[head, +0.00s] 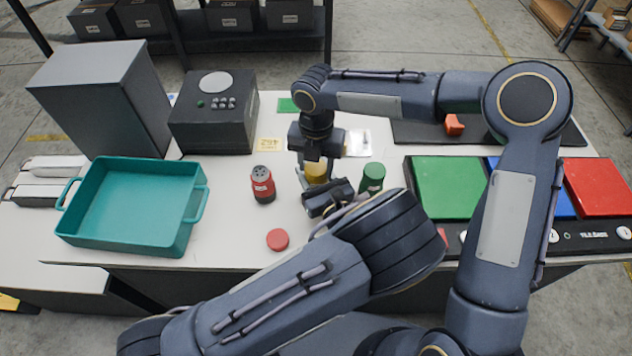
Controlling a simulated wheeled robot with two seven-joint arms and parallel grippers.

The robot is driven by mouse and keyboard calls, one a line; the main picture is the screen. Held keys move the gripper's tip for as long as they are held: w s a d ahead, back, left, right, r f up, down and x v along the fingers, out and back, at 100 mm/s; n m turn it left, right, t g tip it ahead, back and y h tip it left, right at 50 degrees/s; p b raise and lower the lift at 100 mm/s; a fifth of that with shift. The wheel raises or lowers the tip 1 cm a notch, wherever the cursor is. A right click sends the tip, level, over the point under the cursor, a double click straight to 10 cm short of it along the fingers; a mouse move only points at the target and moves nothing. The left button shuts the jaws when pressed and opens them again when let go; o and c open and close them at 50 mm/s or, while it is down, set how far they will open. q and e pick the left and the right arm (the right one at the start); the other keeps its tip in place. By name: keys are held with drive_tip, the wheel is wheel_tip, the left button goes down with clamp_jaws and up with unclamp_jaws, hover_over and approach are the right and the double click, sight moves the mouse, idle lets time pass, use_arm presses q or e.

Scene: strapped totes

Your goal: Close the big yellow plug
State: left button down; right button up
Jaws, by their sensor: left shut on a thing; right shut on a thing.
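The big yellow plug (316,173) stands near the middle of the table, largely hidden by my grippers. My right gripper (314,162) comes down from above and is shut at the plug's top, apparently on its yellow cap. My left gripper (312,193) reaches in from the front, low down, and is shut on the plug's body. The join between cap and body is hidden, so I cannot tell how the cap sits.
A red plug (262,185) stands uncapped to the left, with a red cap (277,239) lying in front. A green plug (373,177) stands close on the right. A teal tray (128,245), a dark box with buttons (213,130) and coloured panels (447,187) flank the work area.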

drive_tip(key=m, duration=0.5)
drive_tip(key=shift+m, duration=0.3)
drive_tip(key=m, duration=1.2)
drive_tip(key=shift+m, duration=0.4)
drive_tip(key=o, duration=1.2)
drive_tip(key=shift+c, duration=0.2)
wheel_tip(320, 180, up, 12)
